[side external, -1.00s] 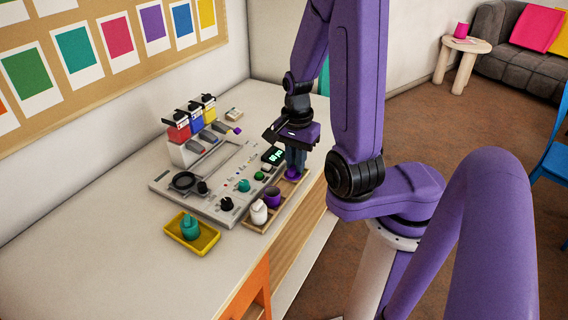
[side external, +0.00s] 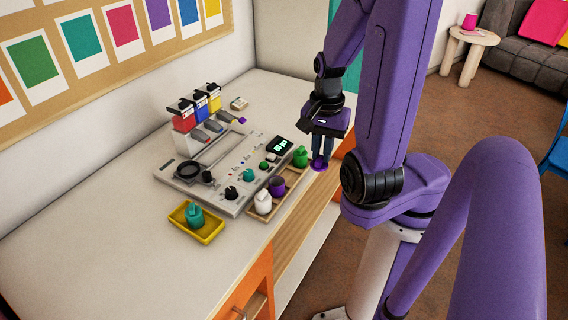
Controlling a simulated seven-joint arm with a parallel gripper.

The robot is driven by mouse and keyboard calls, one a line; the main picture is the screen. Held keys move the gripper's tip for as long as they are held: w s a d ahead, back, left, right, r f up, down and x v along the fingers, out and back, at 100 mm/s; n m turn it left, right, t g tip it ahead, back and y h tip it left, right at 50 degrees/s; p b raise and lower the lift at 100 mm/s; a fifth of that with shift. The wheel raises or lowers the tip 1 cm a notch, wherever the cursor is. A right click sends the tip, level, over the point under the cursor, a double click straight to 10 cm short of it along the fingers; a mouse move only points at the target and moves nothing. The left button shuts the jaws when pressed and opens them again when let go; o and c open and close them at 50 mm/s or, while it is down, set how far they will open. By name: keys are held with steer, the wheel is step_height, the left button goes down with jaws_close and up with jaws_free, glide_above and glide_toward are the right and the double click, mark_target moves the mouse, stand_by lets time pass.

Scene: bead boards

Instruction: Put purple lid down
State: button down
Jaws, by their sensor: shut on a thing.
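The purple lid (side external: 319,166) is a small round purple piece between the fingertips of my gripper (side external: 321,158). My gripper points down and is shut on the lid, at the right front edge of the table, to the right of the wooden tray (side external: 290,188). Whether the lid touches the surface below is hard to tell. A purple jar (side external: 277,184) stands in the tray with a dark top opening. A white bottle (side external: 263,202) and a green bottle (side external: 300,156) stand on either side of it.
A grey control panel (side external: 222,198) with knobs and a lit display lies left of the tray. A yellow tray (side external: 211,236) with a teal jar (side external: 195,215) sits at the front. Red, blue and yellow dispensers (side external: 201,104) stand behind. The table's left part is clear.

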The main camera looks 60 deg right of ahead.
steer(key=w+a+f+m, duration=0.1)
steer(key=w+a+m, duration=0.2)
steer(key=w+m, duration=0.95)
steer(key=w+a+f+m, duration=0.1)
steer(key=w+a+m, duration=0.45)
steer(key=w, duration=1.15)
steer(key=shift+m, duration=0.8)
steer(key=w+f, duration=0.3)
steer(key=w, duration=0.1)
steer(key=w+f, duration=0.3)
steer(key=w, duration=0.1)
steer(key=w+f, duration=0.3)
steer(key=w, duration=0.2)
steer(key=shift+d+f, duration=0.15)
steer(key=shift+d, duration=0.2)
steer(key=shift+w+f, duration=0.2)
steer(key=shift+f, duration=1.55)
